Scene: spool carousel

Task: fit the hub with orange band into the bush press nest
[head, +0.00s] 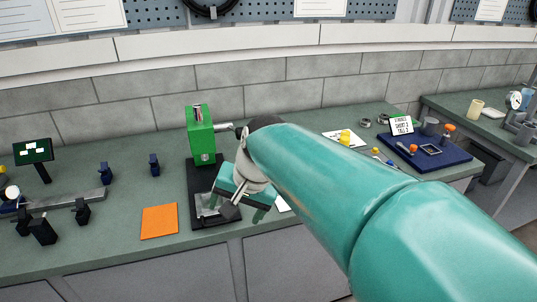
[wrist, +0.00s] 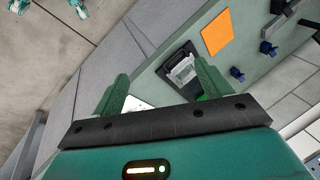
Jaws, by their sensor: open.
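The bush press has a green head (head: 201,132) and a black base (head: 198,178) on the bench. Its pale nest (head: 207,203) is partly hidden by my gripper; it also shows in the wrist view as a pale recess (wrist: 183,70) in the dark base. My gripper (head: 241,207) is in front of and above the press base, to its right. Small orange-topped parts (head: 449,128) are on the blue tray at right; I cannot tell whether one is the hub with orange band.
An orange mat (head: 159,221) lies left of the press. Several dark blocks stand farther left, near a grey rail (head: 82,199). The blue tray (head: 455,157) and a small sign (head: 401,125) are at right. My arm hides much of the middle bench.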

